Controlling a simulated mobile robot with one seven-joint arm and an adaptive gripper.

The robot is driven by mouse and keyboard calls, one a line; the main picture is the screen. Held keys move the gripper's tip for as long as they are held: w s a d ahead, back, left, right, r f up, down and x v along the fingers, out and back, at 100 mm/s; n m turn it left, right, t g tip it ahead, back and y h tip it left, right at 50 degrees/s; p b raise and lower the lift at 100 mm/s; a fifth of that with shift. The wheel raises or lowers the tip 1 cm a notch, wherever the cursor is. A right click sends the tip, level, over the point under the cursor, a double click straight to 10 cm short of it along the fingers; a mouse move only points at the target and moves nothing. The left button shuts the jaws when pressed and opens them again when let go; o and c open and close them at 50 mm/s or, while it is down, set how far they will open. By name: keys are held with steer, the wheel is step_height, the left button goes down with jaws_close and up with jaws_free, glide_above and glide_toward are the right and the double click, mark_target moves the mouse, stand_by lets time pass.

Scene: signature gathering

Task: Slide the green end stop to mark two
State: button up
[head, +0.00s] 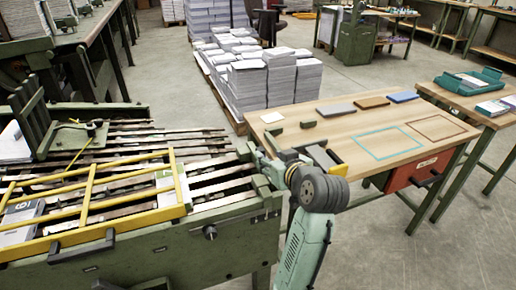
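Several green parts sit on the slatted green machine (150,235) at left. A tall green bracket (35,120) with a plate and a small knob stands at its back left. A small green block (262,185) sits at its right end, beside my arm. I cannot tell for sure which is the end stop, and no mark two is readable. My gripper (272,147) seems to be by the machine's right end, partly hidden by my wrist. Its fingers are too small to tell open from shut, and nothing shows held.
A yellow guard frame (95,200) with black handles lies over the slats. A wooden table (335,115) with flat blocks, outlined rectangles and a red drawer (415,172) stands at right. Paper stacks (265,82) stand behind. Floor at lower right is clear.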

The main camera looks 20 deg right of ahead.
mark_target(260, 149)
steer(key=p+x, duration=0.1)
steer(key=x, duration=0.7)
steer(key=shift+w+f, duration=0.2)
steer(key=shift+w, duration=0.15)
steer(key=shift+c, duration=0.4)
jaws_close()
steer(key=shift+a, duration=0.1)
